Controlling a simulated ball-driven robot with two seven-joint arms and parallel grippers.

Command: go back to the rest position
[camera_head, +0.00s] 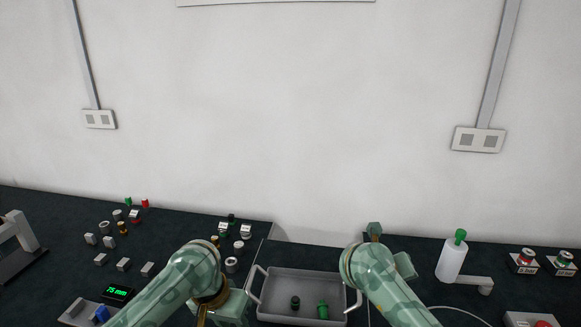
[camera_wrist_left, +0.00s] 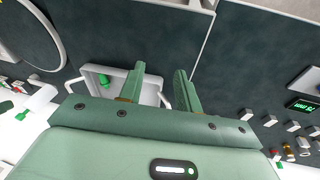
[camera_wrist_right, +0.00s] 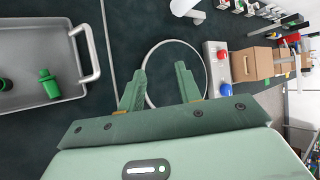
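My left gripper (camera_wrist_left: 159,78) is open, its two green fingers apart with nothing between them. In the head view its arm (camera_head: 170,285) comes in from the left and bends down beside the tray. My right gripper (camera_wrist_right: 160,78) is also open and empty, over dark tabletop and a white cable loop. In the head view my right arm (camera_head: 385,285) stands just right of the tray; its fingertips are not clear there. The grey tray (camera_head: 310,272) lies between the arms and holds a dark part (camera_head: 295,302) and a green part (camera_head: 322,310).
Several small parts and blocks (camera_head: 123,264) and a green display (camera_head: 118,292) are on the left table. A white bottle (camera_head: 452,260) and two button boxes (camera_head: 525,262) stand at right. A cardboard box (camera_wrist_right: 252,64) is near a control box (camera_wrist_right: 216,65). A white wall is behind.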

